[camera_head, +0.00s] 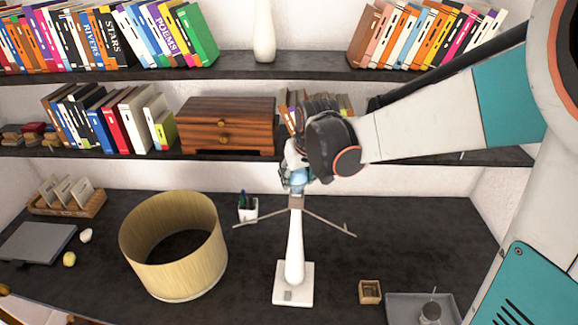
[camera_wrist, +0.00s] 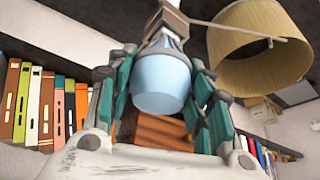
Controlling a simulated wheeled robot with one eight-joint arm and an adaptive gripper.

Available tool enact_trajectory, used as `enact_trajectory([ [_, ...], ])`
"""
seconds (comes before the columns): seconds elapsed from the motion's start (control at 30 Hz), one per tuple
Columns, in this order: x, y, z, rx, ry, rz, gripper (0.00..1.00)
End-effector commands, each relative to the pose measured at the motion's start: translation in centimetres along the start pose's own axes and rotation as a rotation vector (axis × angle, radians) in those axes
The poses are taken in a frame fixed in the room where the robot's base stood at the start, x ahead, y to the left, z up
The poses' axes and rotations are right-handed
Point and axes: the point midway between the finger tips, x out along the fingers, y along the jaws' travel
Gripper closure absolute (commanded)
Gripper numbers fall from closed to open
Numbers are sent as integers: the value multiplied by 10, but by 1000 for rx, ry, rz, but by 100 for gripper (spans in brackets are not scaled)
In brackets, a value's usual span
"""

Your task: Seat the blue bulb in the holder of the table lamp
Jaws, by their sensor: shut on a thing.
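The blue bulb (camera_head: 299,178) is between the fingers of my gripper (camera_head: 296,176), at the top of the table lamp (camera_head: 294,250). In the wrist view the bulb (camera_wrist: 162,82) fills the space between the fingertips of my gripper (camera_wrist: 162,78), which are shut on it. The bulb's base points at the lamp's holder (camera_head: 296,202), and the two look in line. The holder also shows in the wrist view (camera_wrist: 172,15). Base and holder appear to meet, but I cannot tell how deep the base sits. The white lamp stands upright on the dark desk, thin arms spreading from its top.
A tan lampshade (camera_head: 175,245) stands on the desk left of the lamp. A pen cup (camera_head: 247,208) is close behind. A small wooden box (camera_head: 370,291) and a grey tray (camera_head: 405,306) lie right. A shelf with a wooden chest (camera_head: 228,125) and books is behind my gripper.

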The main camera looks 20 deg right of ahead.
Motion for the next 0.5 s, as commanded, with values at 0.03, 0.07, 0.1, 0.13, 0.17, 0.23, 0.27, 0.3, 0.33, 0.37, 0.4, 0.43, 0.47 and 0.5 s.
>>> enact_trajectory([
  [0.03,1,0,0,0,0,0,75],
  [0.07,1,0,0,0,0,0,75],
  [0.1,1,0,1,0,0,0,75],
  [0.13,1,0,1,0,0,0,51],
  [0.17,1,0,0,0,0,0,44],
  [0.23,1,0,0,0,0,0,30],
  [0.27,1,0,0,0,0,0,30],
  [0.3,1,0,0,0,0,0,30],
  [0.33,1,0,0,0,0,0,30],
  [0.37,1,0,0,0,0,0,30],
  [0.4,1,0,0,0,0,0,30],
  [0.43,1,0,0,0,0,0,30],
  [0.47,1,0,0,0,0,0,30],
  [0.5,1,0,0,0,0,0,30],
])
